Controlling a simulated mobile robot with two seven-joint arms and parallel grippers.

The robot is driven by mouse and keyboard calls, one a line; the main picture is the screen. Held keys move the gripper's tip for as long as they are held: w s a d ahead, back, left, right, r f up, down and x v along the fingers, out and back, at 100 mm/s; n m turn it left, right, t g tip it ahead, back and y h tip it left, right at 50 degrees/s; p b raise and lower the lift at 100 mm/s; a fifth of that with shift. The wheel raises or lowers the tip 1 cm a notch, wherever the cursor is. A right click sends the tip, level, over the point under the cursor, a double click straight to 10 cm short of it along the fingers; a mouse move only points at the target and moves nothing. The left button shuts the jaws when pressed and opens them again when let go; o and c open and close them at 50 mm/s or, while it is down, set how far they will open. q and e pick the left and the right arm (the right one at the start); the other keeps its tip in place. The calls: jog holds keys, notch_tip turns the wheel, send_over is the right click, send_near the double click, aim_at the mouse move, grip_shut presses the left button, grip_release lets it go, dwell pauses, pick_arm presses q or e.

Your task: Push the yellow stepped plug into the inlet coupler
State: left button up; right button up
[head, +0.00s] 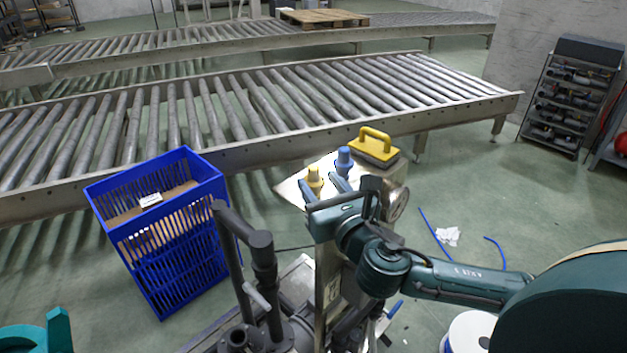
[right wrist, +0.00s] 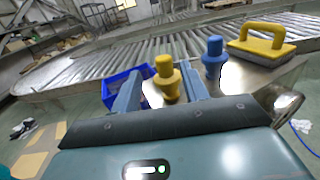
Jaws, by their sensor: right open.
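The yellow stepped plug (head: 314,179) stands upright on the metal top of a stand. In the right wrist view the plug (right wrist: 167,80) appears between the two fingers of my right gripper (right wrist: 160,72), which is open. I cannot tell whether a finger touches it. In the head view my right gripper (head: 323,189) is at the stand's near edge, just in front of the plug. My left gripper is not seen.
A blue stepped plug (head: 343,160) stands right behind the yellow one. A yellow-handled block (head: 374,148) lies farther back on the stand top (head: 290,190). A blue crate (head: 165,235) stands left, and a roller conveyor (head: 250,105) runs behind. Floor to the right has paper scraps.

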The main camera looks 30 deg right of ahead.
aim_at(316, 174)
jog(key=w, duration=0.3)
jog(key=w+p, duration=0.1)
jog(key=w, duration=0.1)
jog(key=shift+d+f, duration=0.1)
jog(key=shift+d, duration=0.3)
jog(key=shift+c, duration=0.3)
grip_shut()
